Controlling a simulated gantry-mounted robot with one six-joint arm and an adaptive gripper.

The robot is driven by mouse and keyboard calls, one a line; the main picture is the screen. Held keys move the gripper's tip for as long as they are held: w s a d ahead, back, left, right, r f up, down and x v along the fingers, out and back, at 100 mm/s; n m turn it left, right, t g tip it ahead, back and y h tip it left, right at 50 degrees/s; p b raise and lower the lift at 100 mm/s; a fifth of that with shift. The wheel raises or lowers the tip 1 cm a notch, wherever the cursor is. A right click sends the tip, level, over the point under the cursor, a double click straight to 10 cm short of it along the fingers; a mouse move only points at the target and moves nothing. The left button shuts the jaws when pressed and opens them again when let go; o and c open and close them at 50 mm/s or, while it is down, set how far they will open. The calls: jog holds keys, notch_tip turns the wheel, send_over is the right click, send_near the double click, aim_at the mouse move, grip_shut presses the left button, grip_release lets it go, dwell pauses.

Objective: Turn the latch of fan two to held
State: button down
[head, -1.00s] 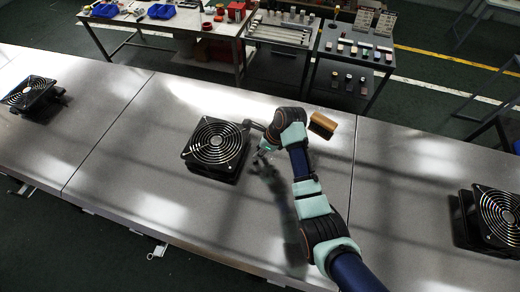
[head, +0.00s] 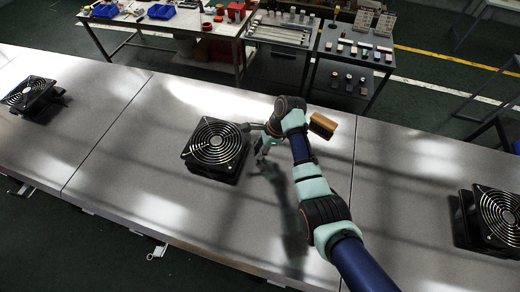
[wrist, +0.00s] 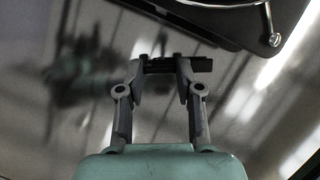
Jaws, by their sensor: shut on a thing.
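The middle fan (head: 215,142), a black square frame with a round wire guard, sits on the grey metal top; I read no number on it. My gripper (wrist: 163,66) is at its right side, low over the top. In the wrist view the jaws are closed on a small dark bar, the latch (wrist: 202,65), which sticks out past the right finger. A corner of the fan (wrist: 230,18) shows at the upper right there, apart from the fingers. In the head view my arm and wrist largely hide the latch, and its set position cannot be told.
Other fans stand at the far left (head: 31,93) and far right (head: 497,214). A brown block (head: 322,125) lies just behind my wrist. Benches with blue bins (head: 160,12) and small parts stand at the back. The top left of the middle fan is clear.

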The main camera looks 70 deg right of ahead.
jog(key=n, duration=0.2)
jog(key=n+g+y+b, duration=0.1)
jog(key=shift+w+d+n, duration=0.15)
jog(key=shift+n, duration=0.25)
jog(key=n+b, duration=0.1)
jog(key=n+g+y+b, duration=0.1)
jog(key=n+b, duration=0.1)
jog(key=shift+w+f+n, duration=0.1)
jog(key=shift+f+n, duration=0.1)
jog(key=shift+n, duration=0.1)
jog(key=n+b, duration=0.2)
jog(key=n+g+b, duration=0.1)
jog(key=n+b, duration=0.1)
jog(key=shift+w+d+g+b, duration=0.1)
jog(key=shift+w+g+b, duration=0.05)
jog(key=shift+g+b, duration=0.2)
jog(key=shift+r+n+g+b, duration=0.15)
jog(key=shift+n+g+b, duration=0.1)
jog(key=shift+n+b, duration=0.6)
jog(key=c, duration=0.8)
grip_release()
jog(key=shift+o, duration=0.2)
jog(key=shift+r, duration=0.1)
